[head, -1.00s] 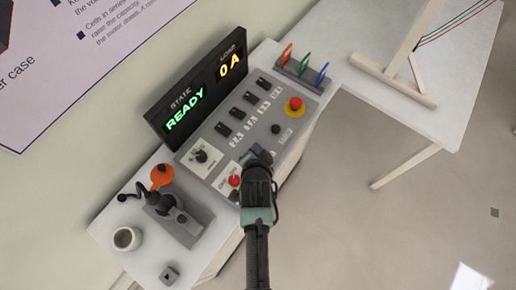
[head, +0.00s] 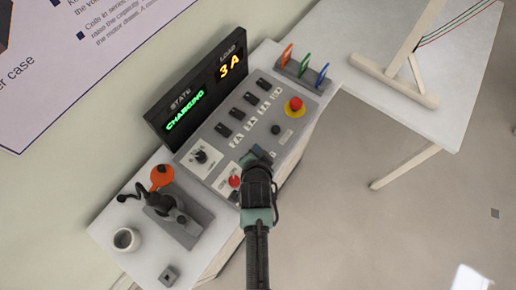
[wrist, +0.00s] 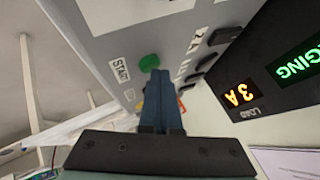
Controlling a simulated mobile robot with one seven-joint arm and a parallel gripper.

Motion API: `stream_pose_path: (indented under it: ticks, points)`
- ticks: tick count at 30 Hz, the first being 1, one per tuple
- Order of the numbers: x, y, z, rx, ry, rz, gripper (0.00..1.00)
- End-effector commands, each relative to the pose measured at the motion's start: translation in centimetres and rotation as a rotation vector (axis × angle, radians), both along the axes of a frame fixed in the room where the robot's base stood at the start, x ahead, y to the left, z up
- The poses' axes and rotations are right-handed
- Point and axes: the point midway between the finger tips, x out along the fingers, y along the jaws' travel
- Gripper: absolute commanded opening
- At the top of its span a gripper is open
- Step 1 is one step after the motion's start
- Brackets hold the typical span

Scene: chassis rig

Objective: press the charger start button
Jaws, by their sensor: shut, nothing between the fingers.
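The green start button (wrist: 149,62) shows in the wrist view beside a white START label (wrist: 121,70) on the grey control panel. My gripper (wrist: 160,76) is shut and empty, its fingertips right by the green button; I cannot tell whether they touch it. In the head view my gripper (head: 258,154) is over the panel's front edge and hides the button. The black display (head: 200,90) reads CHARGING in green and 3 A in orange. It also shows in the wrist view (wrist: 275,72).
The control panel (head: 215,172) carries black switches, a red mushroom button (head: 295,104) on yellow and a red knob (head: 234,181). A white cup (head: 126,239) and a grey holder (head: 185,225) are at lower left.

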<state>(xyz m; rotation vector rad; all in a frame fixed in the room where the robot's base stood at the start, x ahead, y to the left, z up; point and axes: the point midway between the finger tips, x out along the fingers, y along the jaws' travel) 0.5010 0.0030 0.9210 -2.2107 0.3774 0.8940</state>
Motion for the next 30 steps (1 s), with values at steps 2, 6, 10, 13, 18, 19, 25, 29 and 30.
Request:
stream_pose_path:
  ticks: [2,6,10,13,18,19,25,29,30]
  points:
    - [-0.1,0.0,0.7,0.001,0.002,0.001,0.0]
    - [-0.1,0.0,1.3,0.0,0.001,0.0,0.0]
    - [-0.1,0.0,1.3,0.0,0.001,0.0,0.0]
    - [-0.1,0.0,1.3,0.0,0.001,0.0,0.0]
    - [-0.1,0.0,1.6,0.0,0.0,0.0,0.0]
    - [-0.1,0.0,1.7,0.0,0.0,0.0,0.0]
    - [0.0,0.0,3.7,0.0,0.001,-0.001,0.0]
    - [-0.1,0.0,5.0,0.0,0.001,0.0,0.0]
    - [-0.1,0.0,5.4,0.0,0.001,0.0,0.0]
